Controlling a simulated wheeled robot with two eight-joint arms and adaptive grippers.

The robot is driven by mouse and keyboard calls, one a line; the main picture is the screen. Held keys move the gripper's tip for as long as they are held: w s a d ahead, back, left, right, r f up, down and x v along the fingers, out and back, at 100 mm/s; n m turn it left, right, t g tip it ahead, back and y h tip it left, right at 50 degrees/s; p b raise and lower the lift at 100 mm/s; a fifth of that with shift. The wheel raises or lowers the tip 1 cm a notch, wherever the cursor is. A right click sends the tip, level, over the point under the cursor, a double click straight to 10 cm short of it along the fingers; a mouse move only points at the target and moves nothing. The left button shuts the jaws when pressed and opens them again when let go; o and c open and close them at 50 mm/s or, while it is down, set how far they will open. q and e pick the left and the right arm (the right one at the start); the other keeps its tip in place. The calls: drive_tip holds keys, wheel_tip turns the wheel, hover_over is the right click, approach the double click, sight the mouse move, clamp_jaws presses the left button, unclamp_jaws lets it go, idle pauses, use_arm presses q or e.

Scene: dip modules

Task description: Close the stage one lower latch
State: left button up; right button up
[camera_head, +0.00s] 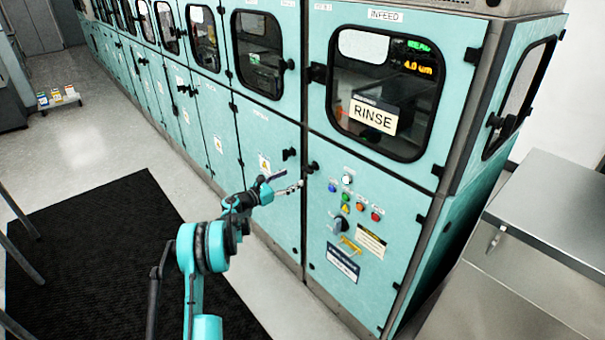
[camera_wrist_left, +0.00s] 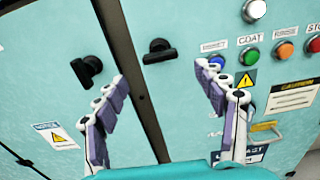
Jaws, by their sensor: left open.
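Two black latch handles sit on either side of the dark seam between lower cabinet panels. One latch (camera_head: 289,154) is on the panel left of the seam; in the left wrist view this latch (camera_wrist_left: 88,68) looks tilted. The other latch (camera_head: 312,168) is on the button panel; in the left wrist view this latch (camera_wrist_left: 158,50) lies about level. I cannot read which is named stage one. My left gripper (camera_head: 286,184) is open and empty just below the latches, its fingers (camera_wrist_left: 163,90) spread in front of the seam. My right gripper is not in view.
The button panel carries coloured buttons (camera_head: 361,207), a black knob (camera_head: 341,224) and a yellow handle (camera_head: 350,244) close to my gripper's right. The RINSE window (camera_head: 384,88) is above. A steel cabinet (camera_head: 545,250) stands at right. The black mat (camera_head: 110,250) is clear floor at left.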

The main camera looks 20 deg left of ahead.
sight(305, 171)
use_arm(q)
drive_tip(key=b+x, duration=0.1)
drive_tip(key=x, duration=0.5)
drive_tip(key=shift+w+d+b, duration=0.15)
drive_tip(key=shift+w+b, duration=0.05)
drive_tip(key=shift+b, duration=0.1)
drive_tip(key=c, duration=1.2)
